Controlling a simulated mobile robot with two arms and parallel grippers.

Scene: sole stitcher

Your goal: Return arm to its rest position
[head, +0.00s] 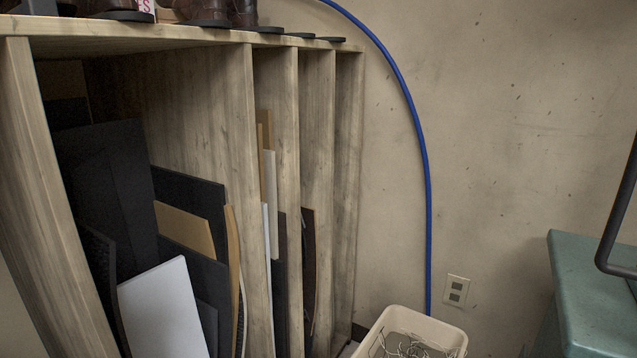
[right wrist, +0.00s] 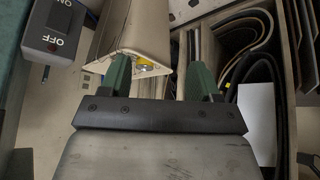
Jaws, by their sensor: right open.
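My right gripper (right wrist: 162,76) shows in the right wrist view with two green fingers spread apart. I see nothing held between them. Neither gripper nor arm shows in the head view, and my left gripper is in neither view. Beyond the right fingers is a cream-coloured hollow object (right wrist: 133,32) with something yellow inside. I cannot tell whether a finger touches it. A grey ON/OFF switch box (right wrist: 55,30) is at the upper left of the right wrist view.
A wooden rack (head: 248,150) holds upright sheets, with shoes (head: 205,12) on top. A cream bin (head: 455,338) with stringy scraps stands by the wall. A blue hose (head: 425,170) hangs there. A green machine (head: 590,290) is at right. Curved dark sheets (right wrist: 255,70) show beside the right gripper.

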